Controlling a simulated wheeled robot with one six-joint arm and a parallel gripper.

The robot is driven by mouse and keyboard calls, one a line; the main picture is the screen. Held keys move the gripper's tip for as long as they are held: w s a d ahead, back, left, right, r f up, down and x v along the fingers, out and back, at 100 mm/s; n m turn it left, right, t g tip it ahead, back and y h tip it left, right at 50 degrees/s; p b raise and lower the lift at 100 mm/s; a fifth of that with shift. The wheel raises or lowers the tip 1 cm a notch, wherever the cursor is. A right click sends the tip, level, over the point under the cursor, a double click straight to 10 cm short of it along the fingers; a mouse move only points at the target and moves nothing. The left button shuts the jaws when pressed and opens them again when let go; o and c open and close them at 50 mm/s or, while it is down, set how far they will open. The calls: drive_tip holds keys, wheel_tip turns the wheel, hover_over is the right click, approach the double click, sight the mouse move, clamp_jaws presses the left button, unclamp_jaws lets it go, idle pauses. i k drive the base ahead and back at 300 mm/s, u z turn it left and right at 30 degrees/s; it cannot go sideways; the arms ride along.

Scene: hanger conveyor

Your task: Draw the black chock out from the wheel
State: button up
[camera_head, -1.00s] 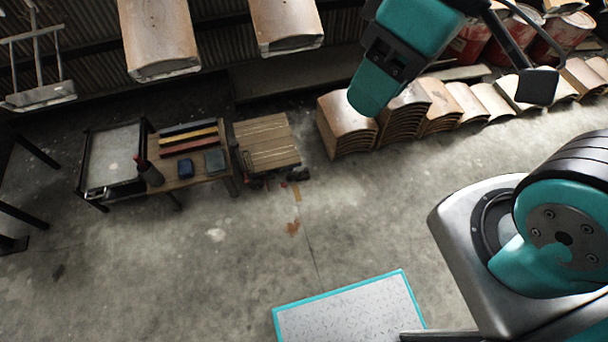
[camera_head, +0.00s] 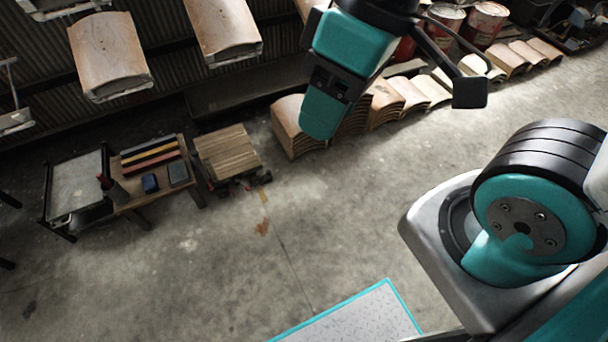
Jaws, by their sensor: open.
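A low wooden-decked cart (camera_head: 228,153) stands on the floor left of centre, its wheels small and dark along its near edge. A small black piece (camera_head: 263,178) lies at its near right corner and looks like the chock; it is too small to tell whether it touches a wheel. My gripper (camera_head: 470,92) is high at the top, to the right of the cart and well apart from it. One black finger pad shows; the other side is hidden behind my teal wrist. It is open, and nothing shows in it.
A workbench (camera_head: 156,176) with coloured bars stands left of the cart, beside a metal-topped trolley (camera_head: 75,183). Stacked curved wooden seats (camera_head: 298,130) line the wall to the right. Wooden panels (camera_head: 112,55) hang above. A teal-edged plate (camera_head: 365,322) lies in front. The floor between is clear.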

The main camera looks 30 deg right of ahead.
sight(267, 177)
drive_tip(key=k, duration=0.85)
drive_tip(key=z, duration=0.35)
drive_tip(key=i, duration=0.55)
drive_tip(key=z, duration=0.6)
drive_tip(key=i, duration=1.6)
drive_tip(key=u, duration=1.2)
drive_tip(key=i, duration=0.45)
drive_tip(key=u, duration=0.35)
